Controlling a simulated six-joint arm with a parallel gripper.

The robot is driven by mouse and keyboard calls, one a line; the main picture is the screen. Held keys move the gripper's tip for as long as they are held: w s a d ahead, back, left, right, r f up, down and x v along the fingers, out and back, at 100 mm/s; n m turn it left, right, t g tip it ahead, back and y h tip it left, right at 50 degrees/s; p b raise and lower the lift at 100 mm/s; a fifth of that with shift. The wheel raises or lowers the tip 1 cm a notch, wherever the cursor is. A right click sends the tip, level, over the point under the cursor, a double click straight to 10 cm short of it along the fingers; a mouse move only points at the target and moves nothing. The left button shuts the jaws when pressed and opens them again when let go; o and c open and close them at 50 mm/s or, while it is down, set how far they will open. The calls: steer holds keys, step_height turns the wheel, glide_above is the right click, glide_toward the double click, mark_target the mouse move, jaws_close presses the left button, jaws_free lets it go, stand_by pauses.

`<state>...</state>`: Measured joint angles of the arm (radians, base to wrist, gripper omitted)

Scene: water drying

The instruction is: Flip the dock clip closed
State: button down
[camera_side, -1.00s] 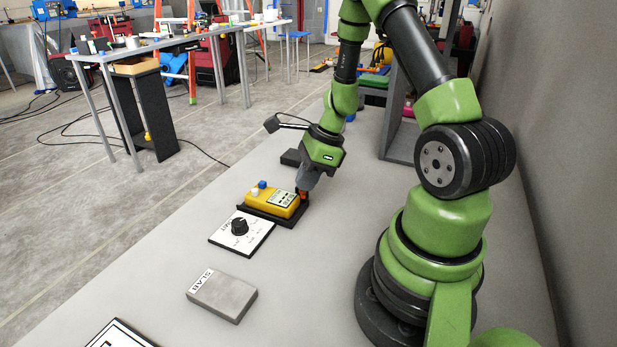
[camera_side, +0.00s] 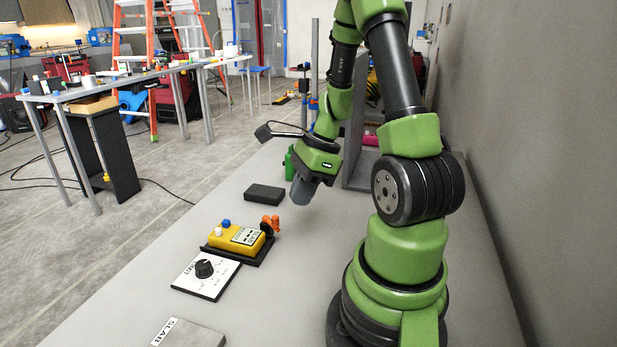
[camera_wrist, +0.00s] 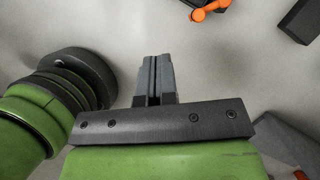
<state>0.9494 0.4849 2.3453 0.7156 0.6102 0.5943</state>
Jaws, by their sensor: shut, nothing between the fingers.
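The yellow device (camera_side: 236,238) lies on the black dock (camera_side: 262,256) on the bench, with a blue button and a white button on top. The orange dock clip (camera_side: 270,223) stands up at the dock's right end; I cannot tell that it reaches over the device. The clip also shows at the top edge of the wrist view (camera_wrist: 208,9), where most of the dock is out of frame. My gripper (camera_side: 301,196) is above the bench, to the right of the clip and apart from it. In the wrist view its fingers (camera_wrist: 156,62) are together and empty.
A black block (camera_side: 264,194) lies behind the dock. A white card with a black knob (camera_side: 204,268) lies in front, then a grey slab (camera_side: 190,335). A grey stand (camera_side: 357,155) is behind my gripper. The bench right of the dock is clear.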

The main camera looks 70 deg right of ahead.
steer(key=shift+s+r, duration=0.35)
steer(key=shift+r, duration=0.5)
steer(key=shift+s+r, duration=0.35)
steer(key=shift+r, duration=0.5)
steer(key=shift+d, duration=0.1)
steer(key=w+d+n+g, duration=0.1)
steer(key=w+d+n, duration=0.1)
steer(key=d+n, duration=0.2)
steer(key=w+d+n+g+y, duration=0.1)
steer(key=w+d+n, duration=0.2)
steer(key=d, duration=0.4)
steer(key=shift+w+d+n, duration=0.2)
steer(key=shift+n, duration=0.5)
steer(key=shift+g, duration=0.3)
steer(key=x, duration=0.9)
steer(key=shift+a+f, duration=0.3)
steer(key=shift+w+a+f, duration=0.1)
steer(key=shift+w+a, duration=0.05)
steer(key=shift+a, duration=0.45)
steer(key=shift+w+a, duration=0.2)
steer(key=shift+a, duration=0.4)
steer(key=shift+w+a, duration=0.15)
steer(key=shift+a, duration=0.6)
